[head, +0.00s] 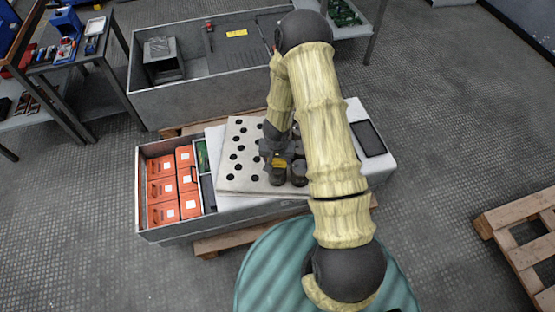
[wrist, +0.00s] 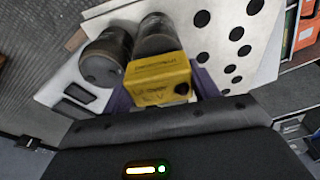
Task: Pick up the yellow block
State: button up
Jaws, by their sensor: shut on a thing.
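The yellow block (wrist: 158,79) sits between the two fingers of my gripper (wrist: 160,88) in the wrist view, with dark lettering and a round hole on its face. The fingers are shut on it. In the head view the block (head: 279,162) is a small yellow patch at my gripper (head: 277,158), mostly covered by the gripper and arm. It is over the perforated white board (head: 238,136), beside dark cylinders (wrist: 108,57). I cannot tell whether it touches the board.
A grey crate with orange boxes (head: 162,189) is left of the board. A dark tablet (head: 368,138) lies on the white surface to the right. A large grey bin (head: 200,103) stands behind. A wooden pallet (head: 520,225) lies at the right.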

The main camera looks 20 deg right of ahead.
notch_tip(320, 180, up, 9)
jog(key=p, duration=0.3)
dwell(0.6)
jog(key=shift+w+r, duration=0.15)
notch_tip(320, 180, up, 6)
jog(key=w+n, duration=0.2)
jog(key=n, duration=0.2)
jog(key=shift+r+y, duration=0.25)
jog(key=shift+y, duration=0.05)
